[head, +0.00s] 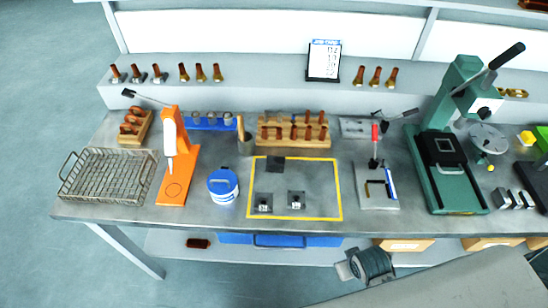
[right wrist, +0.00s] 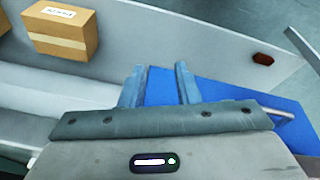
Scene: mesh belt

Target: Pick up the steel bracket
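I cannot tell for sure which thing is the steel bracket. Several small grey metal pieces (head: 514,198) stand in a row at the bench's right, beside the green press. Two small dark square pieces, one at the left (head: 263,204) and one at the right (head: 296,200), lie inside the yellow outline on the bench. A dark angled piece (head: 376,190) sits on a grey plate right of the outline. My right gripper (head: 347,265) is low in front of the bench edge. In the right wrist view its fingers (right wrist: 160,84) are apart with nothing between them. My left gripper is out of view.
A wire basket (head: 92,190), an orange stand (head: 178,180) and a blue-and-white tub (head: 222,187) occupy the left of the bench. The green press (head: 450,187) stands at right. Below are a blue bin (head: 279,240) and cardboard boxes (head: 404,244).

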